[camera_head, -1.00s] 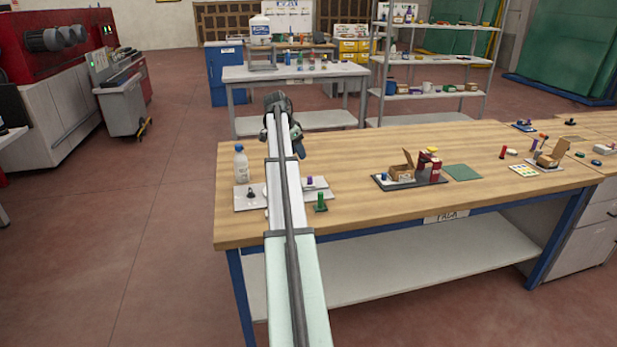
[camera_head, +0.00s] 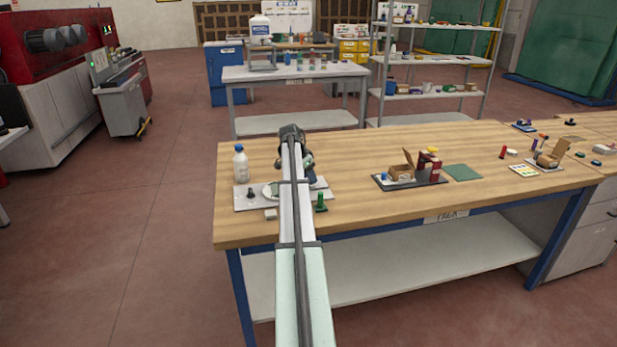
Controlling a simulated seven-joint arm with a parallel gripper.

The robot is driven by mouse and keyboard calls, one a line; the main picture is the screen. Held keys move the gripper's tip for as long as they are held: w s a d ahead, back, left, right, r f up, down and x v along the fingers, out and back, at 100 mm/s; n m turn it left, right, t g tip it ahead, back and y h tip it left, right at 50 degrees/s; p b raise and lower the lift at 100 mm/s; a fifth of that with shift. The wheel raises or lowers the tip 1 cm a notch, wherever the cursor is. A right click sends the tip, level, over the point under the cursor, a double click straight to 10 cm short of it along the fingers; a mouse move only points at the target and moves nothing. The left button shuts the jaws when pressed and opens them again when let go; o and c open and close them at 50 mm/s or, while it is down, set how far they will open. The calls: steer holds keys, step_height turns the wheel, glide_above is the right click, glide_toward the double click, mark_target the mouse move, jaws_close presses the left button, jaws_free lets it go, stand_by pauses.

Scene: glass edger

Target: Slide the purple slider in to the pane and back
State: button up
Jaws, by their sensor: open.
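A light grey board (camera_head: 245,203) lies at the left end of the wooden bench. On it are a small black knob (camera_head: 250,193) and a pale round piece with something dark green on it (camera_head: 272,189), which may hold the pane. The purple slider cannot be made out; my arm and gripper cover the right part of the board where a purple piece showed earlier. My gripper (camera_head: 310,177) is over that right part, open, its fingers small and partly hidden by my arm. I cannot tell whether it touches anything.
A clear bottle (camera_head: 240,163) stands at the board's back left. A green upright piece (camera_head: 320,203) stands at its front right, close to my arm. A small pale block (camera_head: 270,214) lies in front. A dark tray (camera_head: 412,183) with boxes is further right, with bare bench between.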

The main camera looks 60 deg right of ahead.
steer(key=shift+d+f, duration=0.1)
steer(key=shift+f, duration=0.15)
steer(key=shift+c, duration=0.2)
jaws_close()
stand_by(0.4)
